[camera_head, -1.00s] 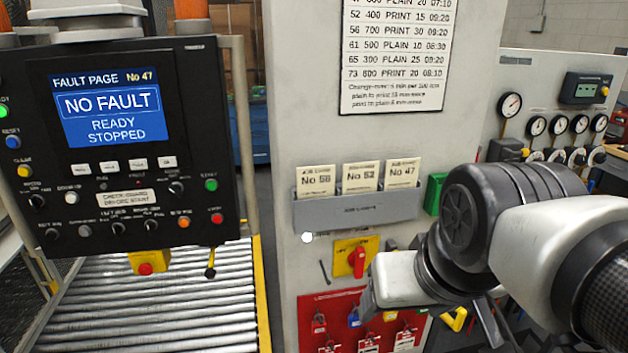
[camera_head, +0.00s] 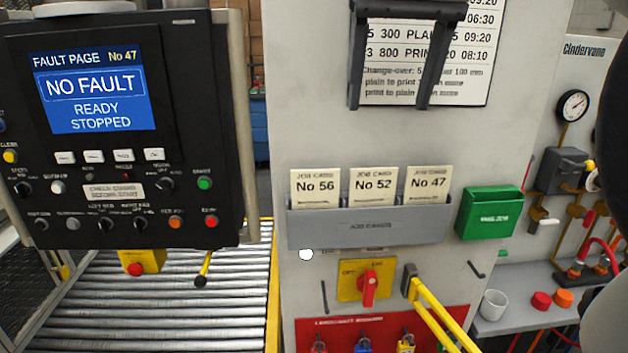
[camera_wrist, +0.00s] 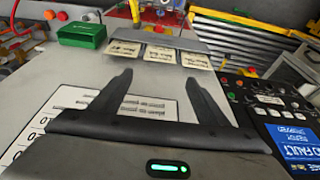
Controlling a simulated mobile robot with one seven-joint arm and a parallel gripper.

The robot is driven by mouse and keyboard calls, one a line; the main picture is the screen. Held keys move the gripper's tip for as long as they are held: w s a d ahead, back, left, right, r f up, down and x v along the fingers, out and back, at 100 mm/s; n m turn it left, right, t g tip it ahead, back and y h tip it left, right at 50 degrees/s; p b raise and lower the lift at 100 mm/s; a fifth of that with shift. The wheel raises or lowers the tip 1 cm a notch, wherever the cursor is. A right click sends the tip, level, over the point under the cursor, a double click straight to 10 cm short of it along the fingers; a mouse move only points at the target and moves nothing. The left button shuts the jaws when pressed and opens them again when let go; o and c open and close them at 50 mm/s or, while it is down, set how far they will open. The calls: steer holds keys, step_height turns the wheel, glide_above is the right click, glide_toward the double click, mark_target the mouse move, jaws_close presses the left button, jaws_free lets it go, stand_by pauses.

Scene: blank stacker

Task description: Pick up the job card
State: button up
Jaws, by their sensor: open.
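Three cream job cards stand side by side in a grey holder (camera_head: 370,228) on the pale cabinet panel. They are job card No 56 (camera_head: 315,186), job card No 52 (camera_head: 374,184) and job card No 47 (camera_head: 428,182). Their lower parts are hidden in the holder. The cards also show in the wrist view, upside down and small. My gripper (camera_head: 388,106) is in front of the printed schedule, above the cards, with its two dark fingers pointing down. It is open and empty, apart from the cards. The wrist view shows both fingers spread (camera_wrist: 160,80).
A screen (camera_head: 95,90) at left reads "Fault page No 47, no fault, ready stopped". A green box (camera_head: 488,212) is right of the holder. A red rotary switch (camera_head: 369,288) on a yellow plate and a yellow rail (camera_head: 440,315) are below. The schedule (camera_head: 470,60) is above.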

mark_target(375, 169)
steer(key=b+x, duration=0.3)
steer(key=x, duration=1.2)
steer(key=shift+f, duration=0.25)
steer(key=c, duration=1)
